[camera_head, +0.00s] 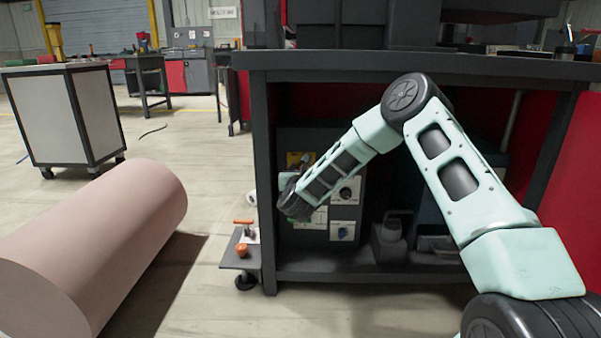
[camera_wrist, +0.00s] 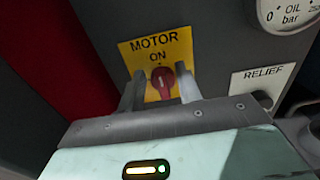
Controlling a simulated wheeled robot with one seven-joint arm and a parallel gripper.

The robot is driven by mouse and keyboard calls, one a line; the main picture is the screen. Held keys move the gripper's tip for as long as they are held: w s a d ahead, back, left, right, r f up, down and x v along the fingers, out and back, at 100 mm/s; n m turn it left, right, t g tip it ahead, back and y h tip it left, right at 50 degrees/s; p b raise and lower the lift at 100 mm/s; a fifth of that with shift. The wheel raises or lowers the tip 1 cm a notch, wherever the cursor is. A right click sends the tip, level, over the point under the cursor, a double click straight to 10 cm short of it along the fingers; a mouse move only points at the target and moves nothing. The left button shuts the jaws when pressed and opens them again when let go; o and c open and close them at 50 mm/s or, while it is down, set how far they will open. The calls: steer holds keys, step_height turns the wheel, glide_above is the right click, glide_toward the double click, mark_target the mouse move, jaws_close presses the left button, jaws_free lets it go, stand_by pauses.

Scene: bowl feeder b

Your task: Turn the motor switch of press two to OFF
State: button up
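The motor switch has a red knob (camera_wrist: 163,82) on a yellow plate (camera_wrist: 183,46) marked MOTOR and ON. In the wrist view the knob points roughly up toward ON; the plate's lower part is hidden by my gripper. My gripper (camera_wrist: 161,90) is open, with one finger on each side of the knob; I cannot tell whether either touches it. In the head view the yellow plate (camera_head: 293,159) shows on the dark power unit (camera_head: 345,214) under the bench, partly covered by my arm. No press number is readable.
An oil gauge (camera_wrist: 290,12) and a RELIEF label (camera_wrist: 262,79) sit right of the switch. The bench leg (camera_head: 264,190) stands close left of the unit. A small shelf with orange-handled parts (camera_head: 243,251) is beside it. Grey containers (camera_head: 388,240) stand to the right.

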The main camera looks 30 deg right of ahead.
jaws_close()
steer(key=shift+a+n+p, duration=0.1)
steer(key=shift+n+p, duration=0.2)
steer(key=shift+w+a+r+n+p, duration=0.1)
steer(key=shift+a+n+p, duration=0.05)
steer(key=shift+n+p, duration=0.75)
steer(key=n+p, duration=0.1)
steer(key=n, duration=0.2)
steer(key=n+p, duration=0.1)
steer(key=shift+w+a+f+n+p, duration=0.2)
steer(key=shift+a+n+p, duration=0.1)
steer(key=shift+n, duration=0.1)
steer(key=n+p, duration=0.2)
steer(key=n, duration=0.1)
steer(key=f+n+p, duration=0.1)
steer(key=n+p, duration=0.1)
steer(key=n, duration=0.2)
steer(key=f+n+p, duration=0.1)
steer(key=n, duration=0.2)
steer(key=shift+w+a+n+p, duration=0.15)
steer(key=shift+a+n+p, duration=0.15)
steer(key=shift+p, duration=0.1)
